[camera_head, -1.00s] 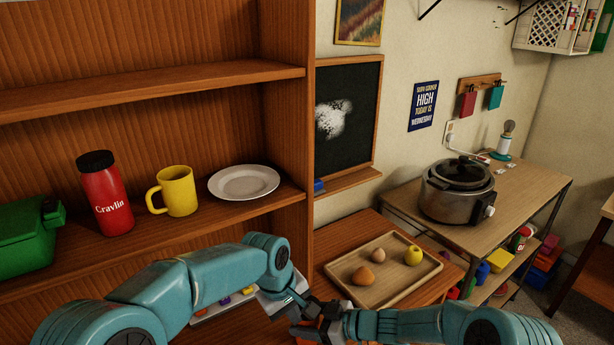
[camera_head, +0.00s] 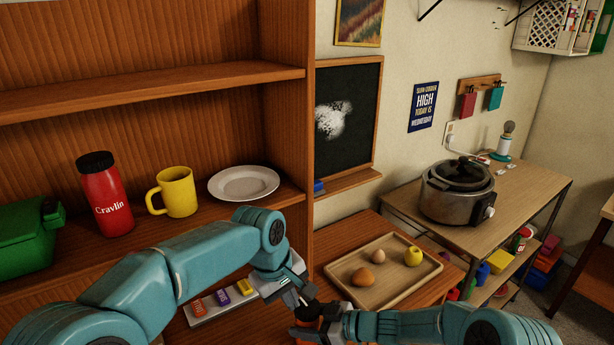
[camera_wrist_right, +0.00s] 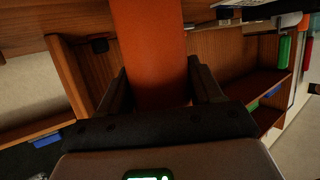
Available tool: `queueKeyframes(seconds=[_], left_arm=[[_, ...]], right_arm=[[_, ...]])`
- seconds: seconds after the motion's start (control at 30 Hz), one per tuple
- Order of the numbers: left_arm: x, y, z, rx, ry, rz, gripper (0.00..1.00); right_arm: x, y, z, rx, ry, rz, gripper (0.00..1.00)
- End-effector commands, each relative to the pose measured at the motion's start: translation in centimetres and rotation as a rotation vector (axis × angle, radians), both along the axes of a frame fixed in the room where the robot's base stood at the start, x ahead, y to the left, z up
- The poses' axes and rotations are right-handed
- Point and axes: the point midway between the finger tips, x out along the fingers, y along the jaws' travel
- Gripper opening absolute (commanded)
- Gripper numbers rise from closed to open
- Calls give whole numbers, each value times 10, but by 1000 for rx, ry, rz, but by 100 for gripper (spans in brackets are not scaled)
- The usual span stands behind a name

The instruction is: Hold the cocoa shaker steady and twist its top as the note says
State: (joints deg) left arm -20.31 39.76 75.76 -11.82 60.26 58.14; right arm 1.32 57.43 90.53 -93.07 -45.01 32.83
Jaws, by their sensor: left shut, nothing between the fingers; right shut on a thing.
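An orange-red cylinder (camera_wrist_right: 150,50), which I take to be the cocoa shaker, stands between the fingers of my right gripper (camera_wrist_right: 158,85) in the right wrist view. The right gripper is shut on it. In the head view only a small orange part with a dark top shows at the bottom centre, by my right gripper (camera_head: 322,322). My left gripper (camera_head: 300,296) is shut and empty, just above the dark top. I cannot tell whether it touches. A blue wall sign (camera_head: 423,106) reads "slow cooker high today is Wednesday". I see no note about twisting.
A white holder (camera_head: 220,307) with colored pieces lies under my left forearm. A wooden tray (camera_head: 345,299) with several round items is right of the grippers. The shelf holds a red bottle (camera_head: 106,196), yellow mug (camera_head: 178,192), plate (camera_head: 243,182) and green box (camera_head: 25,238).

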Motion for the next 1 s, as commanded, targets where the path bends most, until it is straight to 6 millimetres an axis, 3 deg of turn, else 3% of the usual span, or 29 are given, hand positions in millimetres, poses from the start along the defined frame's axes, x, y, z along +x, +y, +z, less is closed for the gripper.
queueKeyframes(seconds=[0.23, 0.27, 0.33, 0.67, 0.77, 1.0], left_arm=[[0, 0, 0, 0, 0, 0, 0], [0, 0, 0, 0, 0, 0, 0], [0, 0, 0, 0, 0, 0, 0], [0, 0, 0, 0, 0, 0, 0], [0, 0, 0, 0, 0, 0, 0], [0, 0, 0, 1, -1, 0, 0]], right_arm=[[0, 0, -1, -1, 1, 0, 30], [0, 0, -1, -1, 2, 0, 71], [0, 0, -1, -1, 1, 0, 94], [-1, -3, 1, 0, 0, -1, 95], [-4, -13, 5, 0, 0, -3, 95], [-23, -60, 24, -1, -1, -6, 95]])
